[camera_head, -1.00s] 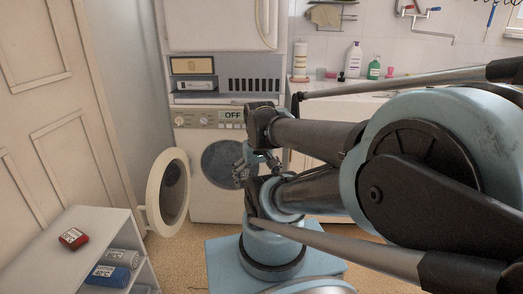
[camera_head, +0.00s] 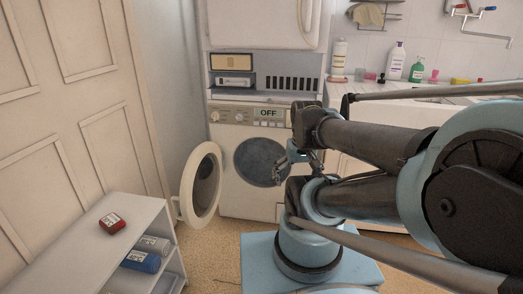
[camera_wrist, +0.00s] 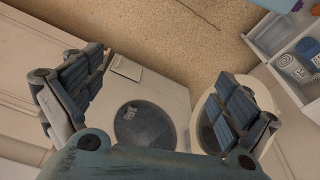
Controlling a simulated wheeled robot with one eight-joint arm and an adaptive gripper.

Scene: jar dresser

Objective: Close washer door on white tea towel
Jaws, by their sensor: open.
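The white washer (camera_head: 235,190) stands at the back, its display reading OFF. Its round door (camera_head: 203,185) hangs wide open to the left of the dark drum opening (camera_head: 258,160). In the wrist view the door (camera_wrist: 207,132) is at the right, partly behind a finger, and the opening (camera_wrist: 143,124) is near the middle. My gripper (camera_head: 291,163) is open and empty in front of the washer's right part, apart from the door. Its spread fingers also show in the wrist view (camera_wrist: 158,100).
A low white shelf (camera_head: 75,240) at front left carries a red folded cloth (camera_head: 112,223); a blue roll (camera_head: 140,261) and a grey-white roll (camera_head: 152,243) lie inside. A closed door (camera_head: 75,120) is at left. A counter (camera_head: 372,97) stands right. Floor shows between shelf and washer.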

